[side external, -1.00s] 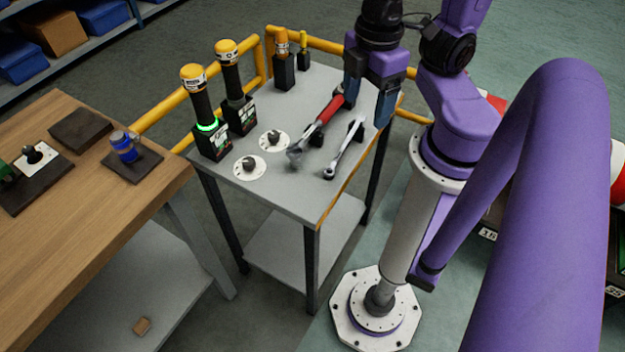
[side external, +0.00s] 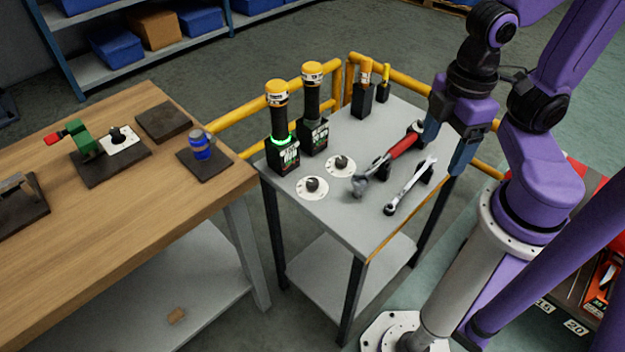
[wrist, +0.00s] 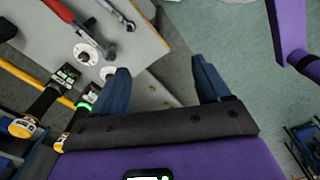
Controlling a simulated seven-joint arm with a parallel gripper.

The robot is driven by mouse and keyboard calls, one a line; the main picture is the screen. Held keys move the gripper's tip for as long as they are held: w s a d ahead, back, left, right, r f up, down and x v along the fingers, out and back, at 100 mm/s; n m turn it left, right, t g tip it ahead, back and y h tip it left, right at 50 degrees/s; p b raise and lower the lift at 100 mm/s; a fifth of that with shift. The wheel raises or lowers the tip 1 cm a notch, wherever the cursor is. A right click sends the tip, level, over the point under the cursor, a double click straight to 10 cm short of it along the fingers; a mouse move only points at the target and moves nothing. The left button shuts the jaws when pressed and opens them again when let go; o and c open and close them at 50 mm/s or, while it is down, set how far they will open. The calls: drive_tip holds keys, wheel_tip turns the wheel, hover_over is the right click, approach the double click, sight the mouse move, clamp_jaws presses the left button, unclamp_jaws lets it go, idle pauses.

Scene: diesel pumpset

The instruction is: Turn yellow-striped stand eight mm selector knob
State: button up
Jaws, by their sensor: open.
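Two dark selector knobs stand on round white dials on the grey table: a nearer knob (side external: 312,184) and a farther knob (side external: 342,160). Both dials also show at upper left in the wrist view, one at the left (wrist: 86,54) and one at the right (wrist: 107,73). Behind them, two black stands hold yellow-capped tools: the left stand (side external: 283,156) has a lit green ring, the right stand (side external: 313,137) does not. Stripes and size marks are too small to read. My gripper (side external: 447,140) is open and empty near the table's right edge, apart from both knobs.
A red-handled wrench (side external: 403,145) and a silver spanner (side external: 412,185) lie on supports between my gripper and the dials. Small black holders (side external: 363,101) stand at the back. Yellow rails (side external: 408,82) run behind the table (side external: 345,215). Its front corner is bare.

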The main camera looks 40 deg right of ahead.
drive_tip(key=c, duration=0.3)
drive_tip(key=n, duration=1.3)
hover_over(312, 181)
wheel_tip(312, 181, down, 8)
wheel_tip(312, 181, down, 18)
drive_tip(key=shift+r, duration=0.25)
drive_tip(key=c, duration=1)
